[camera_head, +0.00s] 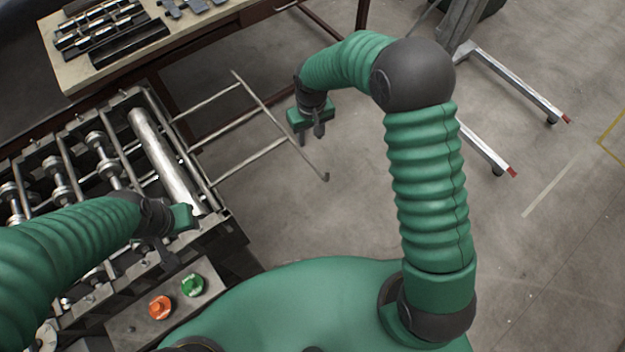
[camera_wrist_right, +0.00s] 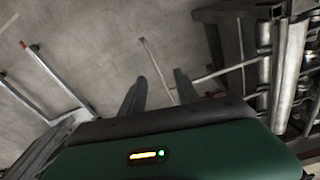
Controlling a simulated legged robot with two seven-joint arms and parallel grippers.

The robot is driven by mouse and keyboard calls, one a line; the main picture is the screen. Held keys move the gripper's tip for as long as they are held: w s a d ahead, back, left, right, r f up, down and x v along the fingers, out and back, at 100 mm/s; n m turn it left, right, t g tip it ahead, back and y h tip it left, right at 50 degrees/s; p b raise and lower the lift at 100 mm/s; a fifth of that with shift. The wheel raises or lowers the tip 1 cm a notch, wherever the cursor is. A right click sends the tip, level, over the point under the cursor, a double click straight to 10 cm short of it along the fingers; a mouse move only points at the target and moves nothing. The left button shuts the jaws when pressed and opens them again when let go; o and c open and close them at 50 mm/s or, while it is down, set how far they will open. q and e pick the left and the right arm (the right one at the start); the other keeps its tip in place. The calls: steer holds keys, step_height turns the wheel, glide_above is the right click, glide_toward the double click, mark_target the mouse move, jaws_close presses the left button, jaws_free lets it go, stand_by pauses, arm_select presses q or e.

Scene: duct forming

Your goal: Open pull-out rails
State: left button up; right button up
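The pull-out rails (camera_head: 255,158) are thin metal bars that stick out from the roller machine's right side, joined by a long cross bar (camera_head: 280,123) at their outer end. My right gripper (camera_head: 312,136) is just right of the cross bar in the head view, fingers pointing down, apart and empty. In the right wrist view, the cross bar (camera_wrist_right: 156,66) and one rail (camera_wrist_right: 222,71) show beyond the open right fingers (camera_wrist_right: 160,92). My left gripper (camera_head: 183,217) is over the machine's near right corner.
The forming machine (camera_head: 110,165) with rollers fills the left. A box with orange (camera_head: 160,307) and green (camera_head: 192,285) buttons is at its front. A table (camera_head: 75,75) with metal parts stands behind. A wheeled metal stand (camera_head: 515,85) is at upper right. Floor beyond the rails is clear.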

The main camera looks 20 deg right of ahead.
steer(key=shift+w+f, duration=0.1)
step_height(320, 180, up, 17)
steer(key=s+b, duration=0.1)
steer(key=b, duration=0.4)
steer(key=n+b, duration=0.4)
steer(key=b, duration=1.3)
glide_above(327, 174)
steer(key=w, duration=0.1)
step_height(327, 174, down, 25)
steer(key=shift+g, duration=0.4)
steer(key=f, duration=0.5)
steer(key=f+p, duration=0.1)
steer(key=f, duration=0.9)
steer(key=shift+s+d+f+p, duration=0.1)
steer(key=shift+d+p, duration=0.15)
steer(key=shift+p, duration=0.1)
jaws_close()
